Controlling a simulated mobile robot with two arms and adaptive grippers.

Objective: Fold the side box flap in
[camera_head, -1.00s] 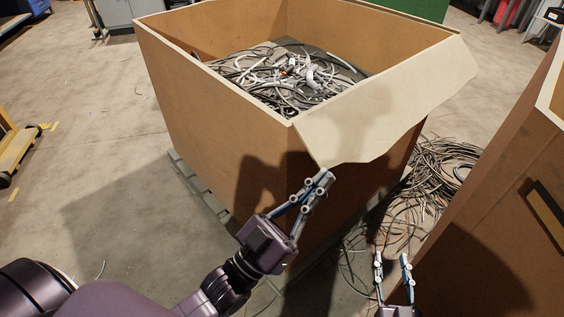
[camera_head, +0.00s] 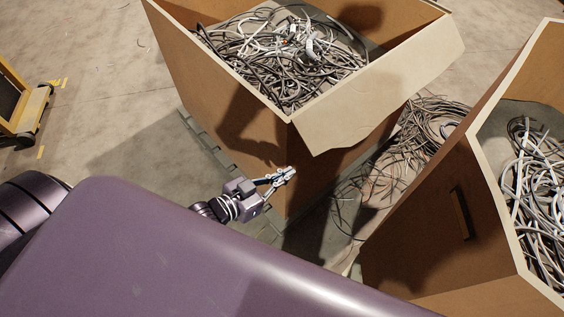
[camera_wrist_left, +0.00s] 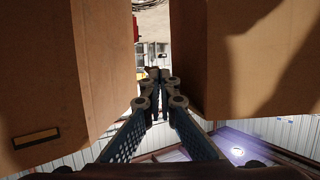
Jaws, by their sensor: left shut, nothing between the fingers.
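The side flap (camera_head: 385,92) is a pale cardboard panel on the near right edge of the large brown box (camera_head: 225,100). It slopes outward and down from that edge. My left gripper (camera_head: 285,176) is shut and empty, just below and left of the flap's near lower corner, in front of the box wall. A gap shows between gripper and flap. In the left wrist view, the closed fingertips (camera_wrist_left: 158,75) point into a gap between two brown cardboard walls. The flap cannot be made out there. My right gripper is not in view.
A second brown box (camera_head: 430,210) with a dark slot stands to the right, holding cable scrap (camera_head: 540,190). Loose cables (camera_head: 425,130) lie on the floor between the boxes. A yellow cart (camera_head: 25,110) stands at left. My purple arm link covers the lower left.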

